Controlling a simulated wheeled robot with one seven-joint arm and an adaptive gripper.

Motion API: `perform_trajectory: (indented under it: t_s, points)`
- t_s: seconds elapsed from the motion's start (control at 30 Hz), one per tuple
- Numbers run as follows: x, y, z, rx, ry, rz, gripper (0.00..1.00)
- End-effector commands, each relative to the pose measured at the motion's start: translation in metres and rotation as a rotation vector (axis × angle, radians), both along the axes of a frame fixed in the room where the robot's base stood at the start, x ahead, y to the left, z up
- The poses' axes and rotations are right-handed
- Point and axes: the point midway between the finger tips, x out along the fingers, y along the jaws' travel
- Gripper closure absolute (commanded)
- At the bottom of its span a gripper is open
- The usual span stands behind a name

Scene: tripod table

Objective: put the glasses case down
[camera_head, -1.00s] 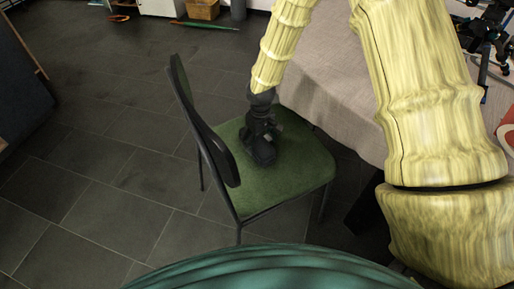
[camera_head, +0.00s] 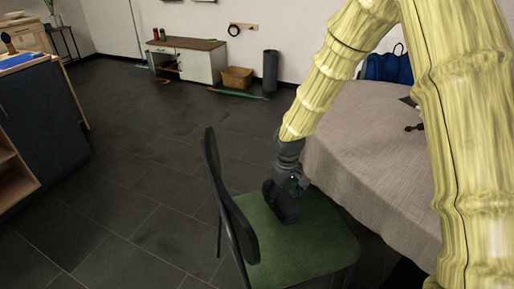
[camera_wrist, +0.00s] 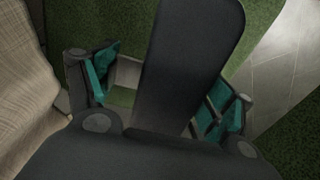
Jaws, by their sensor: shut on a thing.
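The glasses case (camera_wrist: 190,60) appears in the wrist view as a long, dark grey shape with rounded corners, running from the top edge down between the fingers. My gripper (camera_wrist: 160,95) is shut on it, with a teal-marked finger at each side. In the head view my gripper (camera_head: 289,180) points down over the green seat of the chair (camera_head: 310,245). The dark lump at its lower end (camera_head: 281,205) seems to be the case, low over the seat. I cannot tell whether it touches the seat.
The chair's dark backrest (camera_head: 230,200) rises left of my gripper. A table with a beige cloth (camera_head: 375,145) stands close on the right. Bare dark floor (camera_head: 130,150) lies to the left. A low cabinet (camera_head: 195,60) and a basket (camera_head: 237,78) stand at the far wall.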

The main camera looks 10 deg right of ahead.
Motion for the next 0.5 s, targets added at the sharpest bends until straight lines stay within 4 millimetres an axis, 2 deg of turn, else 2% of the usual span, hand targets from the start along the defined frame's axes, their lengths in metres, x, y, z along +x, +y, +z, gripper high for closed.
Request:
perform_trajectory:
  t_s: [0.2, 0.5]
  points:
    - [-0.014, 0.007, 0.028, -0.002, -0.002, -0.112, 0.48]
    - [-0.032, 0.014, 0.054, -0.002, -0.003, -0.250, 0.48]
